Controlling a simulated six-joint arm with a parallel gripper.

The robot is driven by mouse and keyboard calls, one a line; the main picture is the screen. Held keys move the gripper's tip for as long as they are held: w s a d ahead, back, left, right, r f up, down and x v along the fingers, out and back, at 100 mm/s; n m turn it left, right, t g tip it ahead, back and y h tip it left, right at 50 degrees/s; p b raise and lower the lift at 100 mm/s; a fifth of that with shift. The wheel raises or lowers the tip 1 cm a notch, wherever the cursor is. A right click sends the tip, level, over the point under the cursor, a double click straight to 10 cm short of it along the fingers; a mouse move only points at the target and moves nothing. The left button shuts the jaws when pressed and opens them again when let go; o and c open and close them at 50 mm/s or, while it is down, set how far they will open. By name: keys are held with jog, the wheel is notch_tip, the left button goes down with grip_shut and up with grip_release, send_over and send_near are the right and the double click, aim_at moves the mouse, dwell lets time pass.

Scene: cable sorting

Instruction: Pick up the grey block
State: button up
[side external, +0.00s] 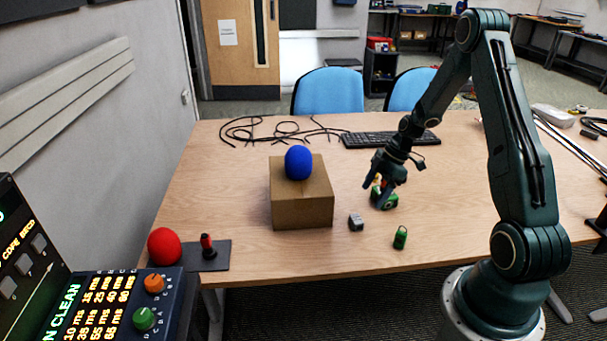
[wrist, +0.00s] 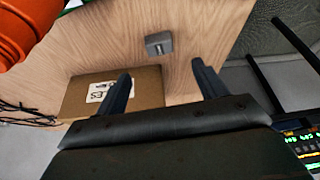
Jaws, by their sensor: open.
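The small grey block (side external: 356,222) lies on the table just right of the cardboard box's front corner. In the wrist view the grey block (wrist: 159,43) lies beyond my fingertips, roughly centred between them and apart from both. My gripper (side external: 375,190) is open and empty, above the table, up and to the right of the block in the side view. In the wrist view its two fingers (wrist: 160,75) are spread wide, with nothing between them.
A cardboard box (side external: 302,212) with a blue ball (side external: 298,162) on top stands left of the block. A keyboard (side external: 390,139) and black cables (side external: 280,131) lie behind.

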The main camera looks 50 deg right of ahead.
send_over(357, 219)
jog(key=s+d, duration=0.2)
jog(key=shift+w+f, duration=0.2)
jog(key=shift+f, duration=2)
jog(key=shift+x, duration=2.55)
jog(key=shift+d, duration=0.1)
jog(key=c, duration=1.1)
jog(key=shift+r, duration=0.1)
notch_tip(357, 219, up, 20)
jog(key=shift+f, duration=0.1)
